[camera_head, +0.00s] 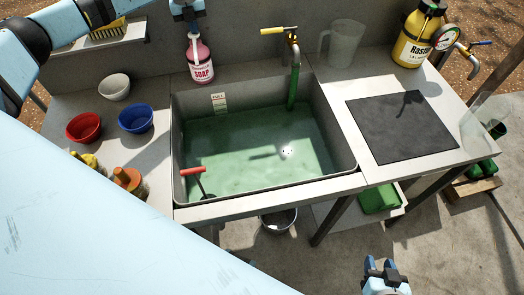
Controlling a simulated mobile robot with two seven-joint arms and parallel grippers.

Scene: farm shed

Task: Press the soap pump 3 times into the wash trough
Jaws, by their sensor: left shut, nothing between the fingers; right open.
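The pink soap bottle (201,63), labelled SOAP, stands upright on the ledge behind the wash trough's back left corner. Its pump top is small and partly hidden by my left gripper (188,12), which is shut and empty right above it. I cannot tell whether they touch. The wash trough (262,200) is a grey basin holding greenish water, with a small pale round thing in it. My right gripper (383,266) is open and empty, low in front of the bench, well away from the trough.
A tap (291,45), clear jug (341,42) and yellow container (417,38) stand behind. A dark mat (402,127) lies right; a red-handled tool (195,174) is in the trough's front corner.

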